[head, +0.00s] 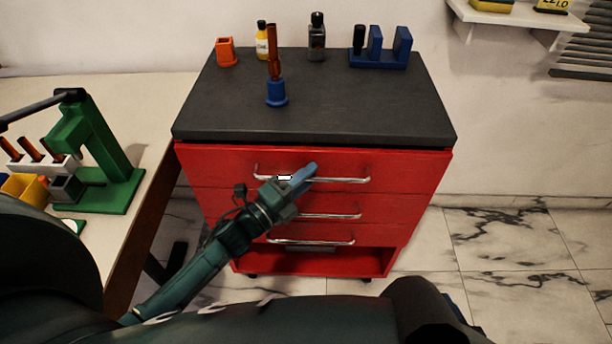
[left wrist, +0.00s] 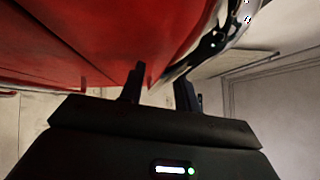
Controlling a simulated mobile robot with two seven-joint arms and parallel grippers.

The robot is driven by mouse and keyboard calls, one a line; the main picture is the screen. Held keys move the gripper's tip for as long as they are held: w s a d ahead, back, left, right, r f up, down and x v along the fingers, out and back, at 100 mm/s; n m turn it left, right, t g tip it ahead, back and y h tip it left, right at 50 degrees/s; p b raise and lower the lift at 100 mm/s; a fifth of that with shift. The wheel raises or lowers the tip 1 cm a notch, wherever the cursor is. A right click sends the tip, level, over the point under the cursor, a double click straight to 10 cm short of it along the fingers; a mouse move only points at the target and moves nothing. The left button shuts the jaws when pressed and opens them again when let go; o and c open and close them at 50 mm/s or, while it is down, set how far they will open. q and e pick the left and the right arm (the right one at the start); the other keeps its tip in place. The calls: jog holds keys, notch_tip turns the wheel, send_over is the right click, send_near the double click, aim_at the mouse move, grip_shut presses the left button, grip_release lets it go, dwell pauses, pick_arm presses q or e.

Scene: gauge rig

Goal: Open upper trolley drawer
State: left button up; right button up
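The red trolley's upper drawer (head: 215,168) is the top one of the stacked drawers and looks shut. Its chrome bar handle (head: 345,180) runs across the front. My left gripper (head: 302,178) is at this handle, a little left of its right half, and covers part of it. In the left wrist view the two dark fingers (left wrist: 160,88) stand apart. The shiny handle (left wrist: 222,30) runs down towards the gap between them, close to the red drawer front (left wrist: 100,35). I cannot tell whether the fingers touch it. My right gripper is not in view.
The trolley's dark top (head: 350,105) carries an orange holder (head: 226,52), bottles, a blue stand (head: 380,62) and a brown-handled tool in a blue base (head: 276,93). A table (head: 135,90) with a green fixture (head: 110,150) stands at left. Marble floor (head: 510,245) is clear at right.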

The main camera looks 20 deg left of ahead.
pick_arm(q)
jog(key=shift+c, duration=0.5)
grip_shut()
